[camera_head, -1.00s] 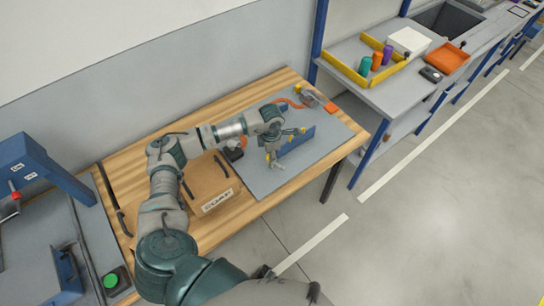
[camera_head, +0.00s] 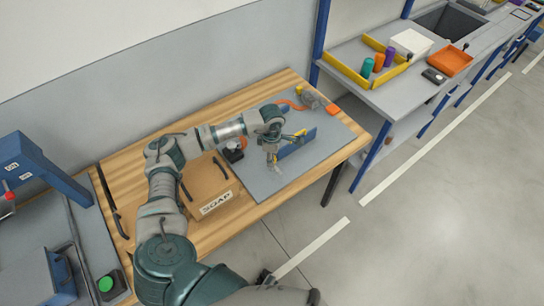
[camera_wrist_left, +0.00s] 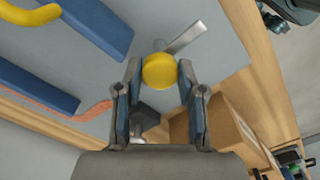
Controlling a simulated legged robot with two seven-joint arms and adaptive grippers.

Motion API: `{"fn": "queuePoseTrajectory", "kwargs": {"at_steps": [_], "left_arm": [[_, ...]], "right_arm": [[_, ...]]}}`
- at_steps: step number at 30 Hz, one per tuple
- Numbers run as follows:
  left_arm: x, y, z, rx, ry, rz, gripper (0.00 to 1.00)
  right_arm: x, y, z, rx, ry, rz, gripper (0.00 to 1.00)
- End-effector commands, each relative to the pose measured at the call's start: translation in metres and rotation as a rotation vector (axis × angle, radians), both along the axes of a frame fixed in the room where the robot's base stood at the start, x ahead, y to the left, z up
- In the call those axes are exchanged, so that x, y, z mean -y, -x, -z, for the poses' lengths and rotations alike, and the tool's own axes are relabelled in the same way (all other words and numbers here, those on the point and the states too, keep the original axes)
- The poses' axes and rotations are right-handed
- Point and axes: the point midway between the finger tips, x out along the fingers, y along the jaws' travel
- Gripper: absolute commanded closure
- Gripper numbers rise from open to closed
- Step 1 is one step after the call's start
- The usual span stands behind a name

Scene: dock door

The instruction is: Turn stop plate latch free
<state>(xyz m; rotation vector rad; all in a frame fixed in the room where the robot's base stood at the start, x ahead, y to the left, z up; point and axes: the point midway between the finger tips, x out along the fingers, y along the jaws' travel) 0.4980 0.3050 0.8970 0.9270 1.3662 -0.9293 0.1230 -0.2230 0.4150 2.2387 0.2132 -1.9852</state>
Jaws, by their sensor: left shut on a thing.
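My left gripper (camera_head: 273,160) is over the grey board, beside the blue plate (camera_head: 298,145). In the left wrist view the gripper (camera_wrist_left: 160,80) is shut on a round yellow knob (camera_wrist_left: 159,71), which sits between its fingertips. A flat metal lever (camera_wrist_left: 187,38) sticks out beyond the knob. Blue bars show to the left in that view, one near the top (camera_wrist_left: 97,28) and one lower (camera_wrist_left: 35,88). In the head view the knob is mostly hidden by the fingers.
The grey board (camera_head: 258,185) lies on a wooden table (camera_head: 125,165). A cardboard box marked SOAP (camera_head: 215,203) stands left of it. An orange hose (camera_head: 292,105) lies at the back. A side bench (camera_head: 375,95) at right holds a yellow-edged tray and an orange bin (camera_head: 449,62).

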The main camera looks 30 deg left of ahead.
Motion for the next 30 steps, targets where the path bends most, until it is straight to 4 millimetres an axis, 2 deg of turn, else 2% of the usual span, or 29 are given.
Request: {"fn": "queuePoseTrajectory", "kwargs": {"at_steps": [4, 5, 7, 23, 26, 30], "left_arm": [[-0.002, -0.002, -0.002, 0.007, -0.004, -0.004, 0.96], [-0.002, -0.002, -0.002, 0.007, -0.004, -0.004, 0.54], [-0.002, -0.002, -0.002, 0.006, -0.004, -0.004, 0.37], [0.0, -0.001, -0.001, 0.002, -0.002, -0.012, 0.36], [0.0, 0.0, -0.002, 0.001, -0.002, -0.062, 0.36], [0.0, 0.0, -0.005, 0.002, -0.001, -0.225, 0.36]], "right_arm": [[0.0, 0.0, 0.0, 0.0, 0.0, -0.001, 0.6], [0.0, 0.0, 0.0, -0.001, 0.0, -0.001, 0.6], [0.0, 0.0, 0.0, -0.001, 0.0, -0.001, 0.6], [0.0, 0.001, -0.001, 0.003, -0.002, 0.001, 0.6], [0.0, -0.001, -0.006, 0.004, -0.002, 0.001, 0.6], [0.0, -0.003, -0.019, 0.009, -0.001, 0.001, 0.6]]}}
